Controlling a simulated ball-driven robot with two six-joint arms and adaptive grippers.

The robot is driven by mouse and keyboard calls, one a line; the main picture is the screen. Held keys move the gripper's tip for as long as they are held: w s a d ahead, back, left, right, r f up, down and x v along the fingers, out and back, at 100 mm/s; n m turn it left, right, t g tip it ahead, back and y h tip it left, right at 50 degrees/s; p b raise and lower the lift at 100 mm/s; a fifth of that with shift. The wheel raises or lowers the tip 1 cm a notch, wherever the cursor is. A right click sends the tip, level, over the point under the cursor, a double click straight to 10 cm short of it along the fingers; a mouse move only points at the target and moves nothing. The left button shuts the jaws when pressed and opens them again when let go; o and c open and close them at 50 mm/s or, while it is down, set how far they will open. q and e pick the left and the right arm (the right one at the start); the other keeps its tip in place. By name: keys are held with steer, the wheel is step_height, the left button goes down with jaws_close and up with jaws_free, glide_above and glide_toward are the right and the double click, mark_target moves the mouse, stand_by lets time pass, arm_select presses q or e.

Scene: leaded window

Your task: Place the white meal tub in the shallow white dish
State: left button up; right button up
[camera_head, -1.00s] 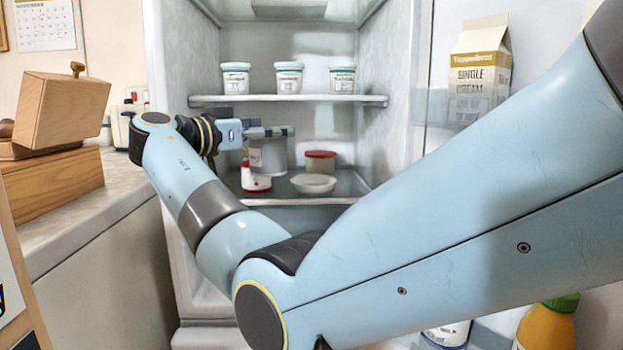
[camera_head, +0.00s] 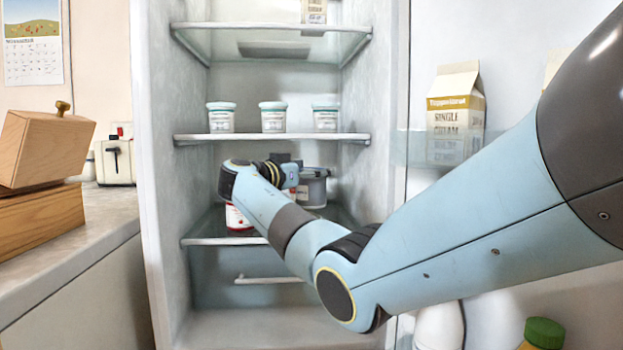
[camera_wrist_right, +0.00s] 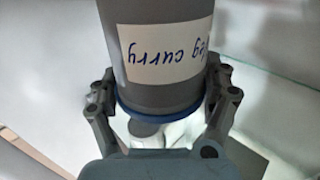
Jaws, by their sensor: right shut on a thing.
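The meal tub (camera_head: 314,188) looks grey in the shade, inside the fridge above the lower shelf. My right gripper (camera_head: 293,178) is shut on it; my own arm covers part of the view. In the right wrist view the tub (camera_wrist_right: 165,85) sits between the two fingers of my right gripper (camera_wrist_right: 163,98), with a handwritten curry label and a blue rim. The shallow white dish cannot be made out in the head view now; the arm and tub cover that part of the shelf. My left gripper is not in view.
A red and white container (camera_head: 238,218) stands on the lower shelf (camera_head: 205,236), left of the tub and partly behind my arm. Several lidded tubs (camera_head: 272,117) stand on the shelf above (camera_head: 190,139). A cream carton (camera_head: 455,115) is at the right.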

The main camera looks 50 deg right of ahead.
steer(key=shift+f, duration=0.7)
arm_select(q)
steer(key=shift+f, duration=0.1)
arm_select(e)
steer(key=shift+f+b, duration=0.25)
steer(key=shift+b, duration=0.1)
steer(key=shift+f+b, duration=0.4)
steer(key=shift+b, duration=0.1)
steer(key=o, duration=1.5)
steer(key=shift+o, duration=0.2)
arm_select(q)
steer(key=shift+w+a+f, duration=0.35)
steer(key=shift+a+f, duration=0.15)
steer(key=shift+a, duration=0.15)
